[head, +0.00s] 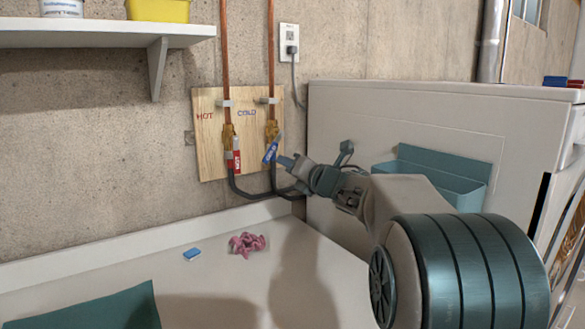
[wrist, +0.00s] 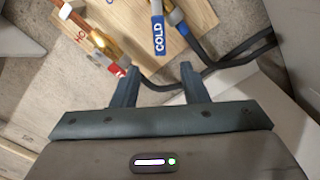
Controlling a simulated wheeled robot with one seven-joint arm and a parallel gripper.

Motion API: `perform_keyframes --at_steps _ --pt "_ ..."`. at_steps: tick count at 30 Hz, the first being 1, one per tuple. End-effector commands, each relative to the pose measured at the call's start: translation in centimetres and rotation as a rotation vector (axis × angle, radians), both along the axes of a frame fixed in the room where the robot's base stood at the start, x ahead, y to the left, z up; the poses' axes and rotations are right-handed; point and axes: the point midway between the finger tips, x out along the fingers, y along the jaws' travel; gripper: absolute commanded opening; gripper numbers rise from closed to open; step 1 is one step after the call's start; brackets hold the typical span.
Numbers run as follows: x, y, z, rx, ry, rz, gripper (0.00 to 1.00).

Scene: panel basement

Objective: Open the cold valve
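The cold valve is a brass body (head: 271,131) on the right copper pipe, under the COLD label. Its blue lever (head: 270,152) looks tilted away from the pipe line in the head view. In the wrist view the blue lever (wrist: 157,35), marked COLD, lies just ahead of the gap between my fingers. My gripper (wrist: 158,72) is open and empty, with its fingers apart. In the head view my gripper (head: 287,162) is just right of the lever. I cannot tell whether a finger touches it.
The hot valve's red lever (head: 236,156) is close on the left. Dark hoses (head: 250,196) run below the valves. A white appliance (head: 400,120) with a teal bin (head: 435,178) stands right. A pink cloth (head: 247,244) and a blue block (head: 192,254) lie on the white surface below.

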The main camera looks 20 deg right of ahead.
Motion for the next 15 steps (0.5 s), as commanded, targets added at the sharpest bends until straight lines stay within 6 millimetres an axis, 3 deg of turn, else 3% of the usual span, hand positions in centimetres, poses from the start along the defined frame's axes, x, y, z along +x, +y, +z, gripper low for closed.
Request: perform_keyframes --at_steps 3,7,11,15 --pt "0.0 0.0 0.0 0.000 0.000 0.000 0.37" --pt "0.2 0.0 0.0 0.031 0.015 0.007 0.01" --pt "0.8 0.4 -0.1 0.174 0.078 0.046 0.00" --pt "1.3 1.0 -0.5 0.455 0.194 0.114 0.00"
